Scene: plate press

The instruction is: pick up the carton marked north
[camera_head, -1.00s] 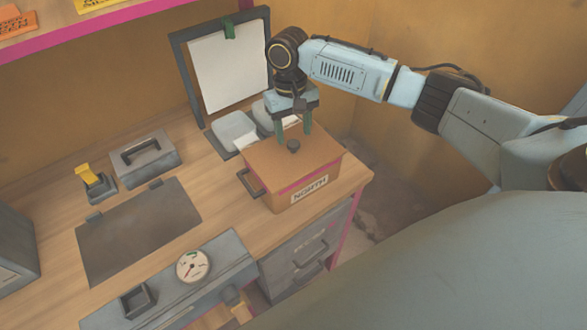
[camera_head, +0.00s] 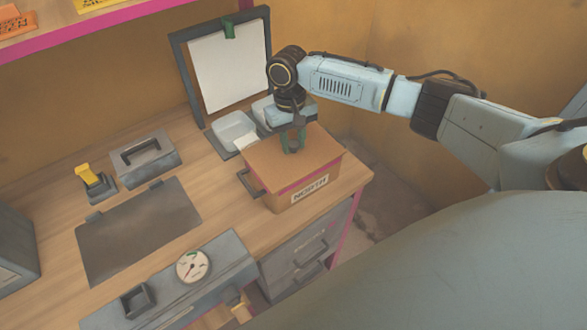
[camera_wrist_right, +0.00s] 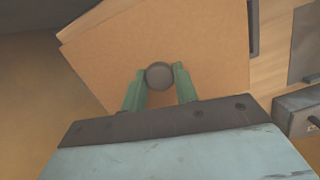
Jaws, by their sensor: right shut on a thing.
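The carton marked NORTH (camera_head: 312,178) stands upright at the right end of the wooden desk in the head view. It is brown with a pink band, a white label on its front, a dark handle on its left side and a dark knob on its lid. My right gripper (camera_head: 293,144) is over the lid, its green fingers shut on the knob. In the right wrist view the round knob (camera_wrist_right: 159,75) sits between the two green fingertips, with the brown lid (camera_wrist_right: 190,40) behind. My left gripper is not in view.
A grey press block (camera_head: 145,158), a yellow-levered device (camera_head: 90,180) and a dark plate (camera_head: 140,230) lie to the left. A gauge (camera_head: 193,266) is at the front. Pale trays (camera_head: 233,130) and a clipboard (camera_head: 228,75) stand behind the carton. Drawers are below.

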